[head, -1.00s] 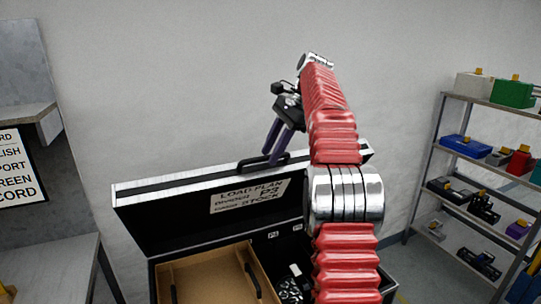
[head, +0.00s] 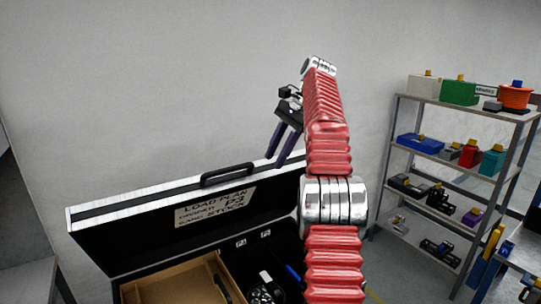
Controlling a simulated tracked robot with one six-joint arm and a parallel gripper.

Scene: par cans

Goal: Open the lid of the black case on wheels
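The black case (head: 130,242) stands in front of me with its lid (head: 130,218) raised, the silver-edged rim on top. A paper label reading "LOAD PLAN" (head: 216,207) is on the lid's inner face. A black handle (head: 227,174) sits on the lid's top edge. My gripper (head: 280,162) is above the lid's edge, to the right of the handle, with its two dark purple fingers apart and nothing between them. Part of the lid's right side is hidden behind my red arm. The wheels are out of view.
Inside the case are a brown wooden tray (head: 172,283) and some dark gear. A metal shelf (head: 455,165) with coloured boxes stands at the right. A grey surface (head: 27,280) is at the lower left. The wall behind is bare.

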